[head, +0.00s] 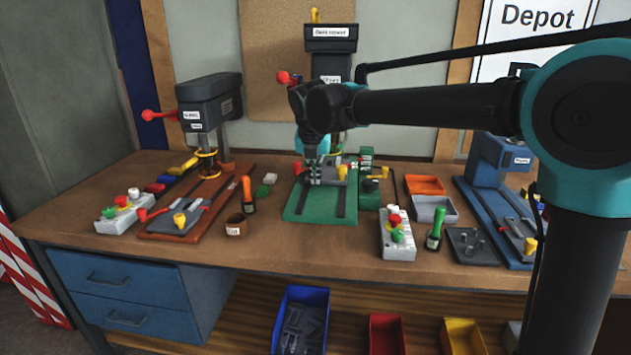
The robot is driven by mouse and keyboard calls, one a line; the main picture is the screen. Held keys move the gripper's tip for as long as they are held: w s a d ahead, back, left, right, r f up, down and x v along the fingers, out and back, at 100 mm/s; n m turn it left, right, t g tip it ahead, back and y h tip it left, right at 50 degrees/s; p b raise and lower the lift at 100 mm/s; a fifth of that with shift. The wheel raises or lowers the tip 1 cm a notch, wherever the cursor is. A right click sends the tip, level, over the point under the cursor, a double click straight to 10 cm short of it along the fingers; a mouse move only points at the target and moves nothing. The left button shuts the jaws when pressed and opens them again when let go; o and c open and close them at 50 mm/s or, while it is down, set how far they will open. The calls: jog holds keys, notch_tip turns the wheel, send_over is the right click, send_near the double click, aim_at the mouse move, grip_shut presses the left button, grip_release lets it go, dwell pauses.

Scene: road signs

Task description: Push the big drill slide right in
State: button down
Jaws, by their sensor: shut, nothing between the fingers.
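The big drill is the tall dark press (331,40) at the middle back of the workbench, standing on a green base (300,205). A grey slide (342,170) with a yellow knob by its right side sits on that base, partly hidden by my gripper. I cannot tell how far in it is. My gripper (314,180) is shut and empty, pointing down over the green base in front of the drill. Whether it touches the slide cannot be told. My arm hides part of the drill's column.
A smaller dark drill (205,105) stands left on a brown base, and a blue drill (497,155) stands right.

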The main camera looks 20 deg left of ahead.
jog(key=shift+w+a, duration=0.25)
jog(key=shift+w, duration=0.85)
jog(key=shift+w+a, duration=0.25)
jog(key=shift+w, duration=0.8)
jog(key=shift+s, duration=0.1)
